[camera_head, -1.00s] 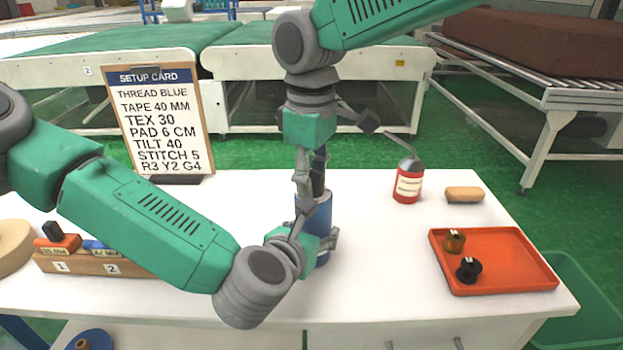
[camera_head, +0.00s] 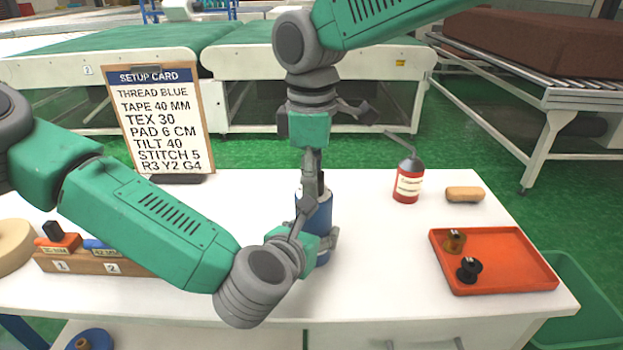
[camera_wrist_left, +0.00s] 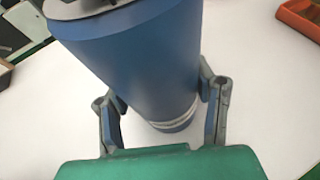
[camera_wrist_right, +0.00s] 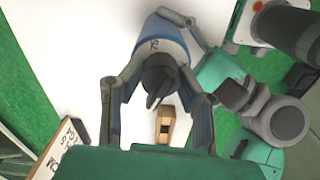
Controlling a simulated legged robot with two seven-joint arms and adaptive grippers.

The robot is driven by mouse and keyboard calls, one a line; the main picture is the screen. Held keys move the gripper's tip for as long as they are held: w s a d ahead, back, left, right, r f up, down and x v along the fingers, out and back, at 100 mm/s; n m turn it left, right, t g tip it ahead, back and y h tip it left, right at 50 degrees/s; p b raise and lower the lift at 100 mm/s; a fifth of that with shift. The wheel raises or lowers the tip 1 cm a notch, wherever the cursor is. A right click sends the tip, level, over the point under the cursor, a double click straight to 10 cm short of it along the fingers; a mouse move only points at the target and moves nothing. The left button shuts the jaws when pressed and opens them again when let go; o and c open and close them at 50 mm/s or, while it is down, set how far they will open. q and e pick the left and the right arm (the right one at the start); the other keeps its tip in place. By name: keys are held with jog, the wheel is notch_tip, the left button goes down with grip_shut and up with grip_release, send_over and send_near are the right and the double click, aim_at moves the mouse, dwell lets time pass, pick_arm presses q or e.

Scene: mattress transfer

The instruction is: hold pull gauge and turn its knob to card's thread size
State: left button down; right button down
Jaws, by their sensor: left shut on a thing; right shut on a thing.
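The pull gauge (camera_head: 318,220) is an upright blue cylinder near the middle of the white table, with a dark knob (camera_wrist_right: 158,75) on top. My left gripper (camera_head: 316,243) is shut around its blue body, with a finger on each side in the left wrist view (camera_wrist_left: 160,105). My right gripper (camera_head: 314,186) comes down from above and is shut on the knob; fingers partly hide it in the head view. A mark shows on the gauge's top rim, too small to read surely. The setup card (camera_head: 157,120) reads TEX 30 and THREAD BLUE.
An orange tray (camera_head: 510,262) holds two small spools. At left is a wooden rack (camera_head: 90,263) numbered 1 and 2. The table between gauge and tray is clear.

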jog(key=shift+w+d, duration=0.15)
jog(key=c, duration=1.3)
grip_release()
jog(key=shift+o, duration=0.6)
pick_arm(q)
jog(key=shift+r, duration=0.1)
pick_arm(e)
jog(key=r, duration=1.2)
jog(key=shift+a, duration=0.2)
pick_arm(q)
jog(key=c, duration=0.6)
grip_release()
